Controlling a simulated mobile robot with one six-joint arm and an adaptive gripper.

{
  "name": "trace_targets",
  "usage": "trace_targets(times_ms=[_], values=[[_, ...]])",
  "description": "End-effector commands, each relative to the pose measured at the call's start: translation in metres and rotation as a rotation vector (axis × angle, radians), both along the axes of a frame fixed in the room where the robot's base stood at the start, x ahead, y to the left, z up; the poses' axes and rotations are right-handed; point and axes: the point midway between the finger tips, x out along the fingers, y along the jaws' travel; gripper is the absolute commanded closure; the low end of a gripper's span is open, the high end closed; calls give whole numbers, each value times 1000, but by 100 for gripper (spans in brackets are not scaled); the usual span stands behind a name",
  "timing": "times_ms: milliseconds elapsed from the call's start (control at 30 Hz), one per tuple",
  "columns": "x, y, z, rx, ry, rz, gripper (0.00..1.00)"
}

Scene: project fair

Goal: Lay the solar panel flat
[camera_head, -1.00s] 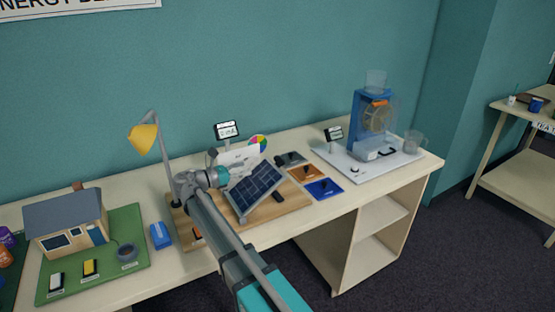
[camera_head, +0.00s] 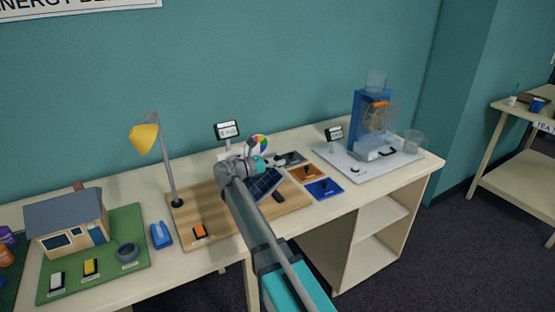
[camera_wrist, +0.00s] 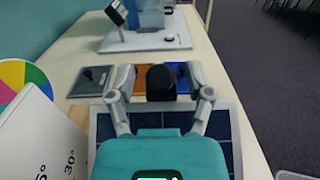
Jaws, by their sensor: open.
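The solar panel (camera_head: 266,184) is dark blue with a pale frame and sits on a wooden board (camera_head: 205,228). My arm hides much of it in the head view. Its visible right part appears tilted. In the wrist view the panel (camera_wrist: 219,126) lies under my gripper, which covers its middle. My gripper (camera_head: 272,162) is open above the panel, pointing right. In the wrist view its two fingers (camera_wrist: 160,76) stand apart on either side of a black rounded knob (camera_wrist: 160,86). I cannot tell whether they touch it. A white plate with angle marks (camera_wrist: 42,140) stands at left.
A yellow lamp (camera_head: 145,138) stands at the board's left. Grey, orange (camera_head: 306,173) and blue (camera_head: 324,189) tiles lie to the right, before a white base (camera_head: 352,170) with a blue machine (camera_head: 371,125). A coloured wheel (camera_head: 260,143) stands behind. A model house (camera_head: 66,226) is at left.

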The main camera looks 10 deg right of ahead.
Motion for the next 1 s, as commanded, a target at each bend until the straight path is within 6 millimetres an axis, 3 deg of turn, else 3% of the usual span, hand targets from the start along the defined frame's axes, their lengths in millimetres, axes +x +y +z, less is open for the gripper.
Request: trace_targets(times_ms=[367, 733, 1000], values=[[1, -4, 0, 0, 0, -1, 34], [1, -5, 0, 0, 0, -2, 99], [1, -6, 0, 0, 0, -3, 100]])
